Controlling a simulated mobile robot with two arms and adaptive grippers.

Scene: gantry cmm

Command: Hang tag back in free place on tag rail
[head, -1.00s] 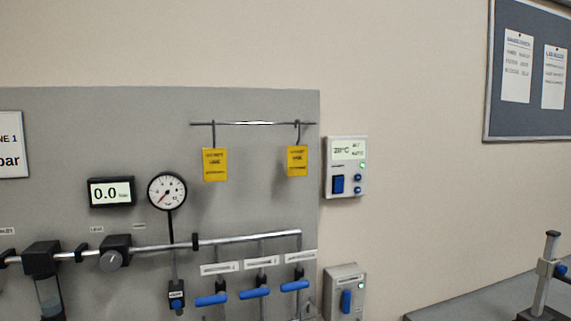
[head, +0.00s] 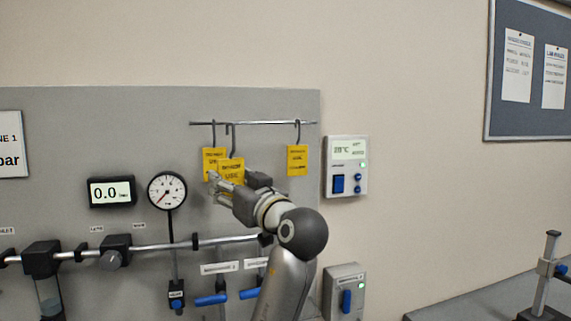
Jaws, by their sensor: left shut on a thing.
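The tag rail (head: 265,123) is a thin horizontal bar near the top of the grey panel. One yellow tag (head: 209,158) hangs at its left end, partly hidden. Another yellow tag (head: 297,160) hangs near its right end. My left gripper (head: 226,181) is shut on a third yellow tag (head: 231,168), held in front of the panel and overlapping the left hanging tag. The held tag's dark hook rises to about rail height in the picture; I cannot tell whether it touches the rail. My right gripper is not in view.
Rail between the held tag's hook and the right tag is bare. A white thermostat box (head: 346,166) is on the wall to the right.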

